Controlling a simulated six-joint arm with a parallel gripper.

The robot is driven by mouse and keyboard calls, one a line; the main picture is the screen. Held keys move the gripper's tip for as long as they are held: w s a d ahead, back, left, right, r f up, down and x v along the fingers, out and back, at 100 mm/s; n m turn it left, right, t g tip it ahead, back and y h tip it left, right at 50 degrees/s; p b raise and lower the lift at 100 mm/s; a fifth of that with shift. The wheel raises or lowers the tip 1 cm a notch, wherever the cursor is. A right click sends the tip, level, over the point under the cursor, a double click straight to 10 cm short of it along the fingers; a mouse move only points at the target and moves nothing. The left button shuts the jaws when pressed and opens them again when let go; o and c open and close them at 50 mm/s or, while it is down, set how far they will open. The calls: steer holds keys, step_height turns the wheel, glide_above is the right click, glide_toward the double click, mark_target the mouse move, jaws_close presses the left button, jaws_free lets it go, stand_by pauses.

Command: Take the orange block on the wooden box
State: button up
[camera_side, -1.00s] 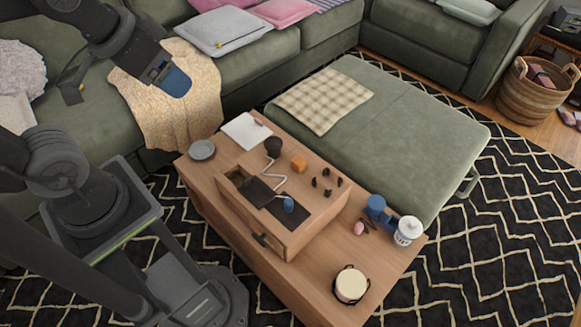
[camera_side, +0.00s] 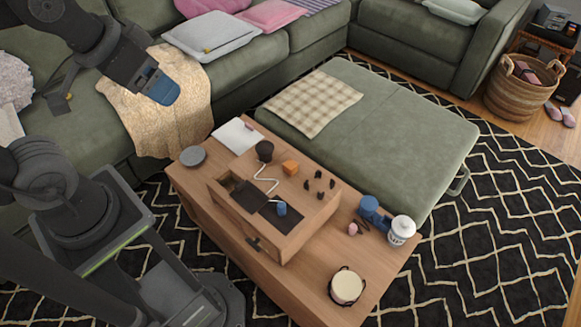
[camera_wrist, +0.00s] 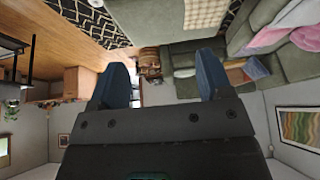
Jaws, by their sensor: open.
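The small orange block (camera_side: 290,167) lies on top of the wooden box (camera_side: 297,230), toward its back edge, in the side view. My gripper (camera_side: 160,88) is up at the upper left, above the sofa throw and well away from the block. Its blue fingers point down and to the right. In the wrist view my gripper (camera_wrist: 165,85) shows two blue fingers spread apart with nothing between them. The block and the box are not seen in the wrist view.
A green ottoman (camera_side: 400,130) lies behind.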

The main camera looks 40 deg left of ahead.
steer(key=m+g, duration=0.6)
steer(key=m, duration=1.2)
glide_above(291, 164)
step_height(291, 164, down, 46)
steer(key=shift+r, duration=0.15)
steer(key=shift+a+f, duration=0.1)
steer(key=shift+f, duration=2.9)
